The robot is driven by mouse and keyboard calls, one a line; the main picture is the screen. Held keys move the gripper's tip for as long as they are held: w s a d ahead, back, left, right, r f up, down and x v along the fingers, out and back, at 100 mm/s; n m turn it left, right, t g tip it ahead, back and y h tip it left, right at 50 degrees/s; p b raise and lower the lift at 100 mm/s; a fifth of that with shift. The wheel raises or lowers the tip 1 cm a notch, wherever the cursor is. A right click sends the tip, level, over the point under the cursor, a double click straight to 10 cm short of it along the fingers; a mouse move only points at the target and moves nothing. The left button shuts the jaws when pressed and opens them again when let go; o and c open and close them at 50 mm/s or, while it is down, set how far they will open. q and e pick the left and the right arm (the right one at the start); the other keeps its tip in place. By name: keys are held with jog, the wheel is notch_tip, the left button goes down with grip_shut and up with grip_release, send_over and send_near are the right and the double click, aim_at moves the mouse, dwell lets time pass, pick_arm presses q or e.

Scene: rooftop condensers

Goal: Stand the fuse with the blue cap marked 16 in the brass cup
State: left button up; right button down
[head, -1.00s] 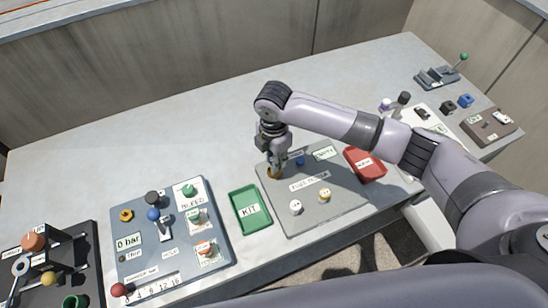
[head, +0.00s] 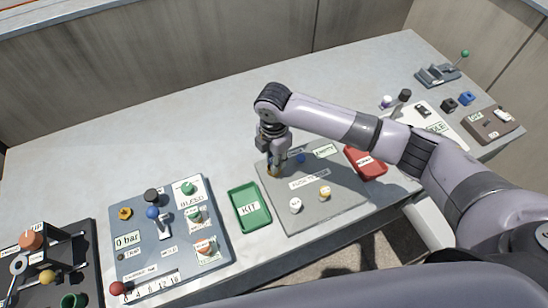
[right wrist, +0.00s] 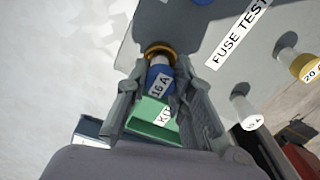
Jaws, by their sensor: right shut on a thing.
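The fuse with the blue cap marked 16 A (right wrist: 160,82) is between the fingers of my right gripper (right wrist: 160,100), which is shut on it. The brass cup (right wrist: 158,50) shows as a ring at the fuse's far end in the right wrist view. The fuse's pale end lines up with the ring and seems to reach its opening; how deep it sits I cannot tell. In the head view my right gripper (head: 276,166) points down over the brass cup (head: 272,173) at the left of the grey fuse test plate (head: 330,210). My left gripper is out of view.
A white-capped fuse (head: 295,205) and a yellow-capped fuse (head: 325,194) stand on the plate's front part. A blue piece (head: 301,159) is right of my gripper. The green KIT tray (head: 237,190) lies left, a red tray (head: 380,168) right. The bench behind is clear.

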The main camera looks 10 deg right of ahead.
jog(key=shift+f, duration=0.5)
jog(key=c, duration=1.3)
grip_release()
notch_tip(320, 180, up, 12)
jog(key=shift+r, duration=0.1)
